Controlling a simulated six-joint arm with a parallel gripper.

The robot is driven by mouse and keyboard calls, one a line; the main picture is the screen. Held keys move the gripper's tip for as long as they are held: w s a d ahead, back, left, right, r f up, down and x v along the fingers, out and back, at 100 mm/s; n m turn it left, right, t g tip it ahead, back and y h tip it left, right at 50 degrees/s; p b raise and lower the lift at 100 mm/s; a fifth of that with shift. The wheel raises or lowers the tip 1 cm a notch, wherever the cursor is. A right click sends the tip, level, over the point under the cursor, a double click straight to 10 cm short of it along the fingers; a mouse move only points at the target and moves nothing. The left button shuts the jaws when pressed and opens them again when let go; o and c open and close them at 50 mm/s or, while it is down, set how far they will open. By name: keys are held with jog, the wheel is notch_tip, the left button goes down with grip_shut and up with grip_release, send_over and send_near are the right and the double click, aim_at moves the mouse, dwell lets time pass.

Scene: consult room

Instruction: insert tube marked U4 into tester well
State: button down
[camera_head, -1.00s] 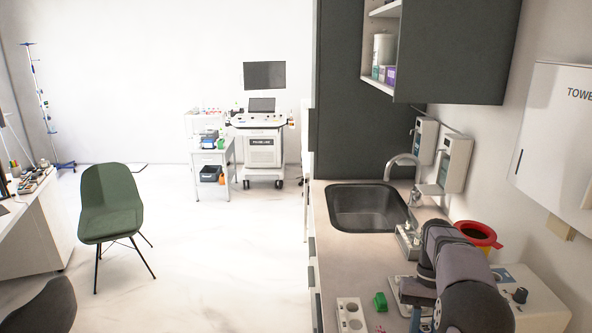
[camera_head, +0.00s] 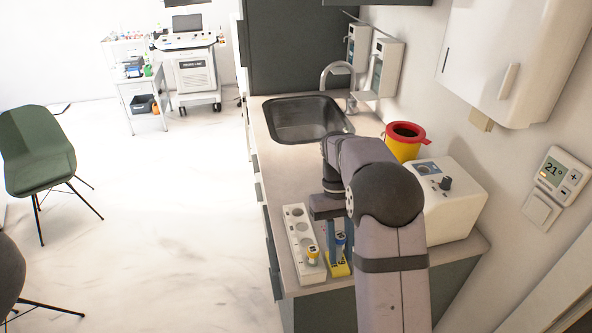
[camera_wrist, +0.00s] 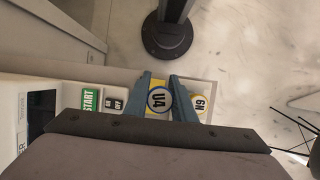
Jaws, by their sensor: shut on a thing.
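The tube marked U4 (camera_wrist: 159,100) has a blue-ringed round cap and stands between the two blue fingers of my gripper (camera_wrist: 168,98). The gripper is shut on it. In the head view the gripper (camera_head: 337,242) points down at the front end of the counter, with the blue cap (camera_head: 341,238) beside a finger. A yellow block (camera_head: 338,269) is below; I cannot tell whether the tube is in it or above it. A white device with a display, probably the tester (camera_head: 450,200), stands to the right. Its well is not visible.
A white rack (camera_head: 296,222) with round wells lies left of the gripper. It holds a yellow-capped tube (camera_head: 313,253), seemingly the one with a yellow-ringed label in the wrist view (camera_wrist: 199,104). A START label (camera_wrist: 90,101) is to the left there. The sink (camera_head: 303,118) and red-yellow bin (camera_head: 404,140) are farther back.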

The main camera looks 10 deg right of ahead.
jog(key=w+d+r+m+t+p, duration=0.3)
jog(key=w+d+r+m+p, duration=0.2)
jog(key=d+m, duration=0.4)
jog(key=w+d+r+m+t+p, duration=0.3)
jog(key=w+d+r+m+p, duration=0.2)
jog(key=d+m, duration=0.5)
jog(key=w+d+r+m+t+p, duration=0.3)
jog(key=w+d+r+m+p, duration=0.3)
jog(key=m, duration=1.1)
jog(key=shift+d+r+p, duration=0.45)
jog(key=shift+d+r, duration=0.45)
jog(key=shift+d, duration=1.1)
jog(key=shift+f, duration=0.15)
jog(key=shift+f, duration=1.1)
jog(key=shift+f, duration=0.4)
